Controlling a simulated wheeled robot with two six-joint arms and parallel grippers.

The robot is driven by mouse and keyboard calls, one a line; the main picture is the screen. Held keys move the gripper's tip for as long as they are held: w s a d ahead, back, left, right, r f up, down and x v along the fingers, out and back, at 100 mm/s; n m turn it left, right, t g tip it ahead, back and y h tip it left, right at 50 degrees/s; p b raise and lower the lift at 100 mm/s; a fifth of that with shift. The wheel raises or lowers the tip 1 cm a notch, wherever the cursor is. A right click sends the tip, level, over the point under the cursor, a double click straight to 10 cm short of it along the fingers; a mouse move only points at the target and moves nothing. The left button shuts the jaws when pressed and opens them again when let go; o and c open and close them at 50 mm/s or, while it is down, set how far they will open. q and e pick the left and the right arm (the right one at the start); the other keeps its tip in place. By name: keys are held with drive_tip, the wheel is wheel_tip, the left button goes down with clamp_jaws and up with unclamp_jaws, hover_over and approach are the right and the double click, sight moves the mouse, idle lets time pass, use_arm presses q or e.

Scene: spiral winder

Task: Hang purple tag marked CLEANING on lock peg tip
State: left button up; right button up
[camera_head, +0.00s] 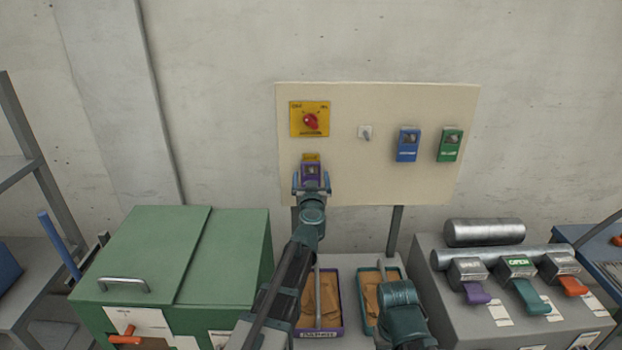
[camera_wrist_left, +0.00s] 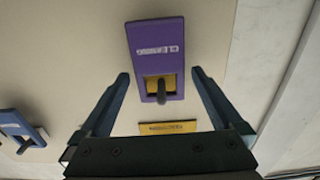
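The purple tag (camera_head: 311,170) is on the board below the yellow switch plate. In the left wrist view the tag (camera_wrist_left: 158,35) shows CLEANING upside down, and a dark peg (camera_wrist_left: 161,92) pokes through its window. A small yellow label (camera_head: 311,157) lies just above the tag. My left gripper (camera_head: 311,188) is in front of the tag. In the left wrist view its fingers (camera_wrist_left: 160,73) are spread on either side of the tag, with gaps. My right arm (camera_head: 402,305) shows at the bottom; its fingers are not seen.
The board (camera_head: 380,185) also carries a switch plate with a red knob (camera_head: 311,121), a bare peg (camera_head: 366,132), a blue tag (camera_head: 408,152) and a green tag (camera_head: 450,152). Below stand two trays, a green cabinet (camera_head: 150,245) and a grey lever console (camera_head: 450,310).

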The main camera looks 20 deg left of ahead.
use_arm(q)
drive_tip(key=v, duration=1.4)
drive_tip(key=d+f+m+h, duration=0.1)
drive_tip(key=d+m+h, duration=0.5)
drive_tip(key=d+h, duration=0.3)
drive_tip(key=s+d+f+m+g+h, duration=0.2)
drive_tip(key=d+f+g, duration=0.25)
drive_tip(key=f, duration=0.25)
drive_tip(key=s+a+f+n+g+y, duration=0.2)
drive_tip(key=s+a+f+g+y, duration=0.1)
drive_tip(key=s+a+f+g, duration=0.35)
drive_tip(key=s+a+f+n+g+y, duration=0.3)
drive_tip(key=s+a+f+g, duration=0.15)
drive_tip(key=s+f, duration=0.4)
drive_tip(key=s+d+r+m+g+y, duration=0.1)
drive_tip(key=s+d+m+g, duration=0.1)
drive_tip(key=s+d+m, duration=0.2)
drive_tip(key=s+d, duration=0.3)
drive_tip(key=d, duration=0.3)
drive_tip(key=shift+s+d+r, duration=0.15)
drive_tip(key=shift+s+d, duration=0.05)
drive_tip(key=shift+d, duration=0.2)
